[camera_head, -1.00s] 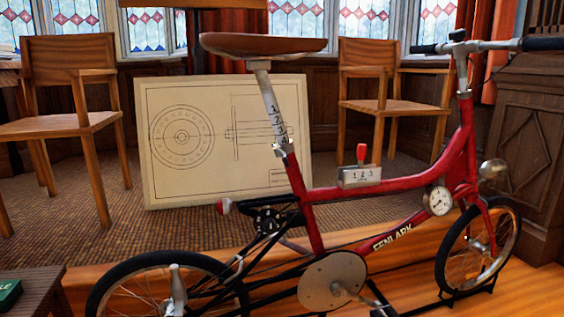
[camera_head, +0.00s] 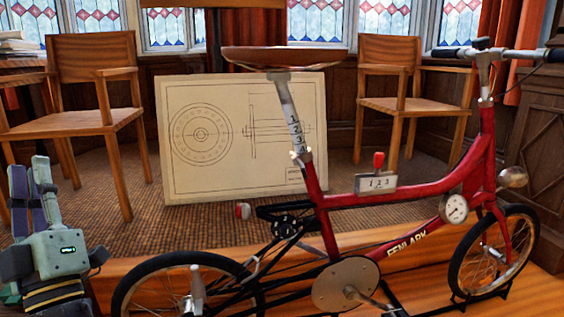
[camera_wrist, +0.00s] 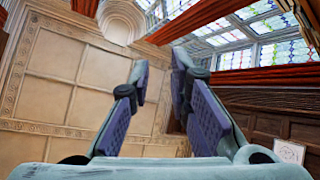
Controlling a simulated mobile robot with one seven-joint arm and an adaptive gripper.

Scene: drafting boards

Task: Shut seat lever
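A red bicycle (camera_head: 330,200) with a brown saddle (camera_head: 285,58) stands in the middle of the head view. Its silver seat post carries the marks 1 to 4 and runs down to a silver seat clamp with a small lever (camera_head: 301,156) at the top of the red seat tube. The lever is too small to tell whether it is open or shut. My gripper (camera_head: 30,178) is at the far left, well apart from the bicycle, with its fingers pointing up. In the wrist view its fingers (camera_wrist: 160,68) are apart with nothing between them.
A red-knobbed shifter (camera_head: 377,178) sits on the frame tube, above a round gauge (camera_head: 454,208). Behind stand a drafting board (camera_head: 185,180) and two wooden chairs (camera_head: 75,125) (camera_head: 410,105).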

